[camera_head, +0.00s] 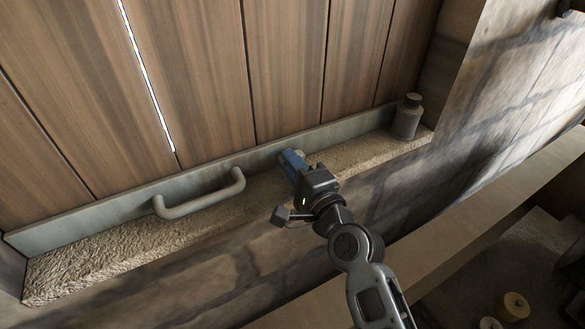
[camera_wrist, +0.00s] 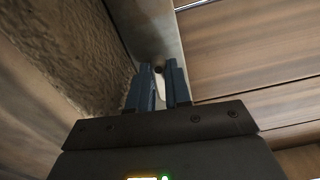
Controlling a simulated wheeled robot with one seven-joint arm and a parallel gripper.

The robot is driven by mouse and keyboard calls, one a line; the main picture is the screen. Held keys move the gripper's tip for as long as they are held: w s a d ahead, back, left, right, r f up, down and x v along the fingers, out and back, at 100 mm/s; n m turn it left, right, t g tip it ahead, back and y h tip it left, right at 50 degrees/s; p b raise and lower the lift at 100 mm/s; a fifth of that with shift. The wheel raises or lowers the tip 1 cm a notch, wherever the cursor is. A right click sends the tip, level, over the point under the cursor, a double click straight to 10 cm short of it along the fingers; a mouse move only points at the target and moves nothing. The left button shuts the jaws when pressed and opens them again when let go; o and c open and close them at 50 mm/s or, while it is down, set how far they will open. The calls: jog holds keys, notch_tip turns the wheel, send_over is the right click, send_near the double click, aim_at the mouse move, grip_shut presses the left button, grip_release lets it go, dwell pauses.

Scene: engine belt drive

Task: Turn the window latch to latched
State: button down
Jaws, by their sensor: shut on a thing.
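My gripper (camera_head: 290,160) is at the grey metal bottom rail (camera_head: 95,217) of the wooden shutter, to the right of the rail's handle. Its blue fingers also show in the wrist view (camera_wrist: 160,70), close together at the rail. A pale grey piece (camera_wrist: 160,93), which looks like the window latch, lies between the fingers, and they are shut on it. A small dark round spot (camera_wrist: 158,70) shows by the fingertips. The gripper hides the latch in the head view, so I cannot tell its angle.
A grey bar handle (camera_head: 200,197) sticks out from the rail to the left of my gripper. A small grey bottle (camera_head: 407,117) stands at the right end of the rough stone sill (camera_head: 110,258). Wooden boards (camera_head: 200,70) rise behind. The sill between handle and bottle is otherwise clear.

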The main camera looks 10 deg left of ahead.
jog(key=shift+f+n, duration=0.1)
jog(key=shift+n, duration=0.5)
jog(key=c, duration=1.1)
grip_release()
jog(key=shift+o, duration=0.2)
